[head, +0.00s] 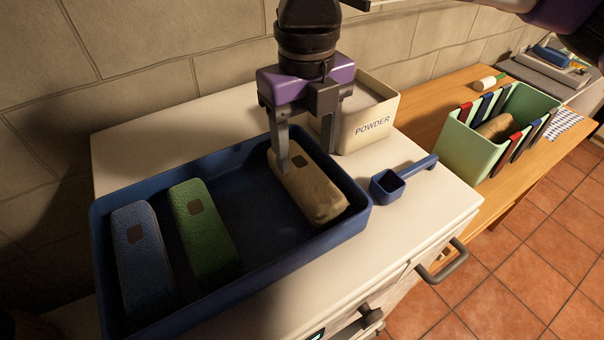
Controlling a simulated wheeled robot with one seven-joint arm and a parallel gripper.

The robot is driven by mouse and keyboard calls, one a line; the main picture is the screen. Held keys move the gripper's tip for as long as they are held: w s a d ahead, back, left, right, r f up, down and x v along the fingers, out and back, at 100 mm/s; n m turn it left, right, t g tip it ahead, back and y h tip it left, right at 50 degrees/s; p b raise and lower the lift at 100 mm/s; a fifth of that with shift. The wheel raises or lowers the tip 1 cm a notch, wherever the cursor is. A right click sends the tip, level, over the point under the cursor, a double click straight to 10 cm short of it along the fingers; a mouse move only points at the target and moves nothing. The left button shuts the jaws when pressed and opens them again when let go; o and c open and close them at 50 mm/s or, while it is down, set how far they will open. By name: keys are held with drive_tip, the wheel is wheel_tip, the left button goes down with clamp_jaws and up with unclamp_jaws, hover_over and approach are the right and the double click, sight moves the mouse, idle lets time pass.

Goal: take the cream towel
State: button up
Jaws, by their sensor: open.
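The cream towel (315,196) is a rolled or folded bundle with a small brown patch. It lies at the right end of a blue tray (368,200) on a white cabinet top. My gripper (302,160) points down at the towel's far part and is open. One finger shows in front of the towel near its left side. The other finger is at the far right side, partly behind the towel. I cannot tell whether either finger touches the towel. A green towel (203,232) and a blue towel (140,265) lie in the left half of the tray.
A cream powder box (372,128) stands close behind the tray's right end. A blue scoop (388,187) lies right of the tray. A green bin (470,148) with dividers stands on the wooden table (415,110). The tray's middle is bare.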

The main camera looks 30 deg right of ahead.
sight(304, 170)
drive_tip(key=shift+a+f+p, duration=0.15)
drive_tip(key=shift+f+p, duration=0.4)
drive_tip(key=shift+f, duration=2.2)
drive_tip(key=shift+w, duration=0.1)
drive_tip(key=c, duration=1.1)
drive_tip(key=shift+o, duration=0.2)
drive_tip(key=shift+r, duration=0.1)
